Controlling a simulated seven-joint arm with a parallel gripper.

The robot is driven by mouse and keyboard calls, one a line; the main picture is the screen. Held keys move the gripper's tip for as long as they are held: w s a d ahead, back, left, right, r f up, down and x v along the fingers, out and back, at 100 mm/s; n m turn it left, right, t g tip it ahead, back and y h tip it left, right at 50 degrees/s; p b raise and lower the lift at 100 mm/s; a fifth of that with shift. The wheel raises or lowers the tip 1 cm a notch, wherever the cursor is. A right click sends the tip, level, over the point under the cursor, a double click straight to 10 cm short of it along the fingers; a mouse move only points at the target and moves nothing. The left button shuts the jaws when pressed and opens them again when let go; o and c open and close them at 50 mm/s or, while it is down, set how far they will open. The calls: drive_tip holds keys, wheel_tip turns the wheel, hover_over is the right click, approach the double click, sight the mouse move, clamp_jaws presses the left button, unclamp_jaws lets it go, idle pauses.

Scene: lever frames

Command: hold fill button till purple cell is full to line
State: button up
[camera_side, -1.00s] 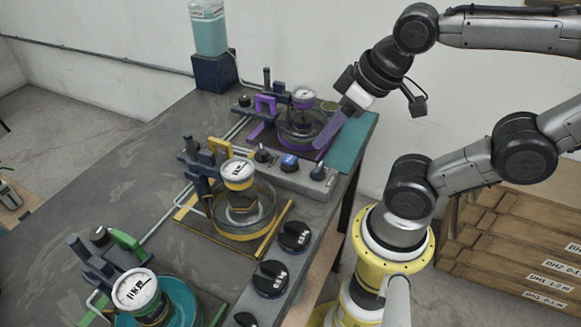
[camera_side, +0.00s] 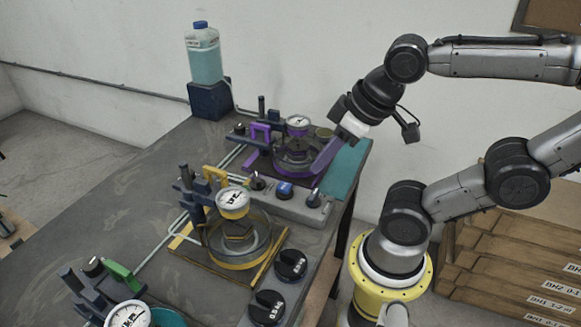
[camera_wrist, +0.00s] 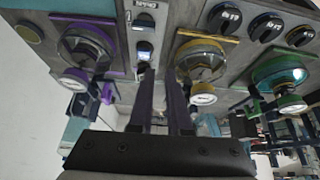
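The purple cell (camera_side: 295,160) is a round clear dish with a purple rim and a white dial gauge (camera_side: 298,124) on it, at the back of the bench. It also shows at upper left in the wrist view (camera_wrist: 86,45). I cannot make out its level or line. A grey control strip (camera_side: 272,200) in front of it carries a blue-faced part (camera_side: 284,190) and dark knobs (camera_side: 314,198); I cannot tell which is the fill button. My gripper (camera_side: 314,172) reaches down between cell and strip, with a gap between its purple fingers (camera_wrist: 161,80). Contact cannot be told.
A yellow cell (camera_side: 238,240) and a teal cell (camera_wrist: 280,75) stand along the same bench. Black knobs (camera_side: 291,264) line its front edge. A bottle of pale liquid (camera_side: 204,55) stands on a dark block at the back. Wooden crates (camera_side: 515,265) lie at right.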

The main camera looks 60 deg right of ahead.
drive_tip(key=shift+s+n, duration=0.15)
drive_tip(key=shift+n, duration=0.35)
clamp_jaws()
wheel_tip(320, 180, up, 4)
drive_tip(key=n+g, duration=0.6)
drive_tip(key=n, duration=1.1)
hover_over(284, 185)
wheel_tip(284, 185, down, 14)
